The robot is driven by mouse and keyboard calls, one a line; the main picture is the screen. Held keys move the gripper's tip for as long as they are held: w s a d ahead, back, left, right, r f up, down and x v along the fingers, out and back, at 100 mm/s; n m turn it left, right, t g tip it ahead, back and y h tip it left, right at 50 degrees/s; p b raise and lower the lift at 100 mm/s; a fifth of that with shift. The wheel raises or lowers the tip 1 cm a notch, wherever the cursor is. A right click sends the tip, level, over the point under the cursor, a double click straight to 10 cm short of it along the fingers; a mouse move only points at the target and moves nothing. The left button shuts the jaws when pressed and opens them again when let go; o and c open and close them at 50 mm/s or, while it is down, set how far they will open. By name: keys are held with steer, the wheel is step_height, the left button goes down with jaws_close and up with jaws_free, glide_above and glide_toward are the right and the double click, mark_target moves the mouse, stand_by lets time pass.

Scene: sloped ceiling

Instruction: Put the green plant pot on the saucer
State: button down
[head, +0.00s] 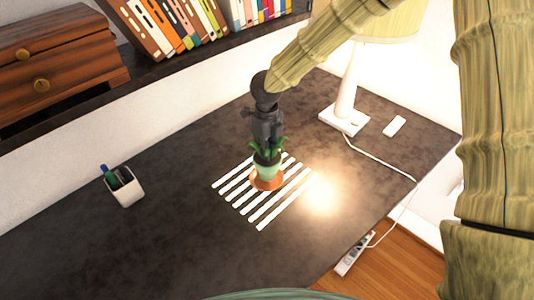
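The green plant pot (267,170), with dark soil and green leaves, stands upright at the orange-brown saucer (256,185). The saucer's rim shows around the pot's lower part. I cannot tell whether the pot's base touches the saucer or is slightly above it. My dark gripper (267,146) points down directly over the plant, its lower end among the leaves. The leaves and the small size hide the fingertips, so I cannot tell whether they grip the pot.
The saucer is on a white slatted mat (268,220) on the dark desk (170,230). A pen cup (126,190) stands left. A lamp (345,110) with a trailing cable and a small white object (395,126) are at the back right. A bookshelf (150,75) overhangs the back left.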

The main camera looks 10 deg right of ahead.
steer(key=shift+w+f+p, duration=0.1)
steer(key=shift+f+p, duration=0.6)
steer(key=shift+f, duration=1)
steer(key=shift+a+f, duration=0.1)
steer(key=c, duration=1.3)
jaws_free()
steer(key=shift+c, duration=0.2)
step_height(320, 180, up, 12)
steer(key=b, duration=0.2)
